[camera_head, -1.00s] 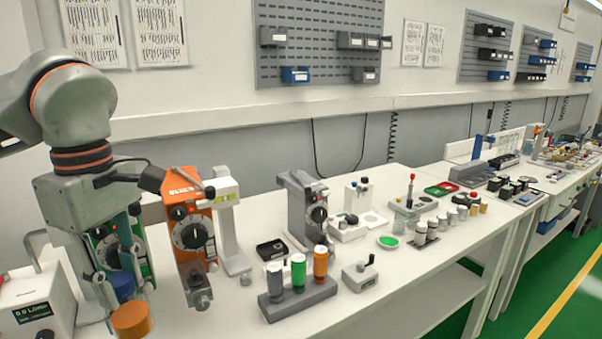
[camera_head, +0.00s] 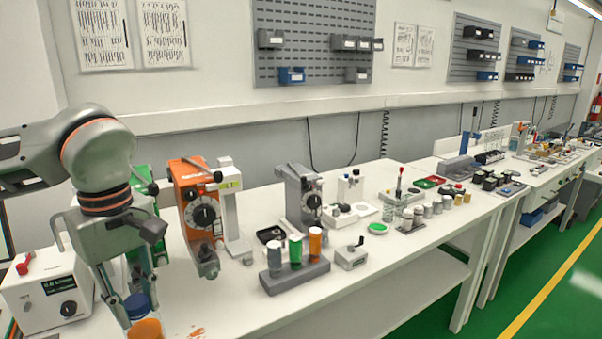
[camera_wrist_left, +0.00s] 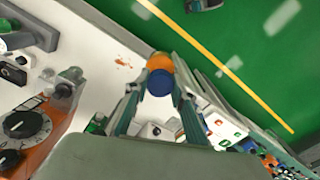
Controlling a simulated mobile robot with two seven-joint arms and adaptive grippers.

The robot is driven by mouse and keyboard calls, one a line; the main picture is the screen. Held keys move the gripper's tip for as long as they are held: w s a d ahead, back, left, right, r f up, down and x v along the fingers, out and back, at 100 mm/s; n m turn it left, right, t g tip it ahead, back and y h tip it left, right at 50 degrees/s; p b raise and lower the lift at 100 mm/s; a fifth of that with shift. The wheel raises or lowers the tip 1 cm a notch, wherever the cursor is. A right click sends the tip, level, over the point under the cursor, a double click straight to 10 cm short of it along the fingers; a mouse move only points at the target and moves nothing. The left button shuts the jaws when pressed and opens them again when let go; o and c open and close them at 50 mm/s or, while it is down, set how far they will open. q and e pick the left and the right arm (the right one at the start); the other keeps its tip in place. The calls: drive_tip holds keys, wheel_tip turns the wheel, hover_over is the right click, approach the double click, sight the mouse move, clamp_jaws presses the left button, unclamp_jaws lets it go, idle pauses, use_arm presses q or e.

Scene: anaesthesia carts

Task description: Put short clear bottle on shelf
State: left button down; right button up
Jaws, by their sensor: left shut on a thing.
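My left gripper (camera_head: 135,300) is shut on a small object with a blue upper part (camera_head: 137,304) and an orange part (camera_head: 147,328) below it. In the left wrist view the same blue part (camera_wrist_left: 160,82) sits between the fingers, with the orange part (camera_wrist_left: 160,62) beyond it. I cannot tell whether this is the short clear bottle; no clear wall shows plainly. The object is near the bench's front edge. A white lower shelf (camera_head: 420,292) shows under the bench. My right gripper is not in view.
A white control box (camera_head: 45,292) stands left of the gripper. Orange (camera_head: 203,216) and grey (camera_head: 302,195) dial machines stand on the bench. A grey rack with three coloured vials (camera_head: 295,277) is near the front edge. Orange specks mark the bench beside the gripper. Green floor lies in front.

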use_arm(q)
wheel_tip(320, 180, down, 15)
drive_tip(key=w+d+m, duration=0.1)
drive_tip(key=m, duration=1)
drive_tip(key=shift+w, duration=0.25)
drive_tip(key=shift+a, duration=0.1)
